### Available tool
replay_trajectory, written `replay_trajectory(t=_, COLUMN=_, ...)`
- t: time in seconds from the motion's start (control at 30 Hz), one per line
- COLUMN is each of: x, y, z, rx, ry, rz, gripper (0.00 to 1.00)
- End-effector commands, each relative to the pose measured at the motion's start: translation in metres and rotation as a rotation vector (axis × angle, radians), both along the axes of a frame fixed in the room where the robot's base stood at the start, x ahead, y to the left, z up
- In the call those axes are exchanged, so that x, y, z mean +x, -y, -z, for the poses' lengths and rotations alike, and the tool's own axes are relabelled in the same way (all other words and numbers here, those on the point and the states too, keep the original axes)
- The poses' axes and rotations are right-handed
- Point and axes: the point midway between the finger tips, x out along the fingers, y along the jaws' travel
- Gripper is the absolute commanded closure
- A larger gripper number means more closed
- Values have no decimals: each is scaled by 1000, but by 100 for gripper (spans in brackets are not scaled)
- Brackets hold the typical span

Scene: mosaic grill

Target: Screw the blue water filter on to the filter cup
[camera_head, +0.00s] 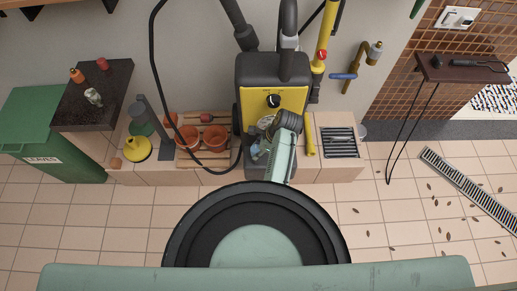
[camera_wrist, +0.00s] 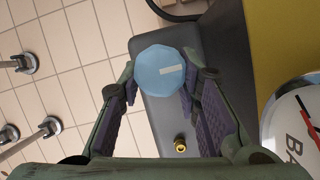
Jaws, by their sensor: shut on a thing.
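The blue water filter (camera_wrist: 165,75) shows in the wrist view as a pale blue faceted round piece with a whitish mark. My gripper (camera_wrist: 155,92) is shut on it, with the fingers at its left and right sides. In the head view my gripper (camera_head: 258,149) is in front of the lower part of the yellow and grey machine, and a small bluish patch shows there. A small brass fitting (camera_wrist: 180,143) shows on the grey surface below the filter in the wrist view. I cannot tell which piece is the filter cup.
The machine (camera_head: 290,98) stands on a wooden bench between terracotta pots (camera_head: 215,136) and a dark grate (camera_head: 340,143). A white gauge (camera_wrist: 295,115) is close at right in the wrist view. A black hose (camera_head: 155,60) loops at left. Tiled floor at right is mostly open.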

Motion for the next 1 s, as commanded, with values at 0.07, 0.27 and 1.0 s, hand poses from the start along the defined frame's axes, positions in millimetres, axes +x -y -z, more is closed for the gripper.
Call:
replay_trajectory(t=0.07, x=0, y=0, z=3, rx=0, ry=-1, rz=0, gripper=97)
replay_trajectory(t=0.27, x=0, y=0, z=7, rx=0, ry=0, rz=0, gripper=97)
replay_trajectory(t=1.0, x=0, y=0, z=16, rx=0, ry=0, rz=0, gripper=46)
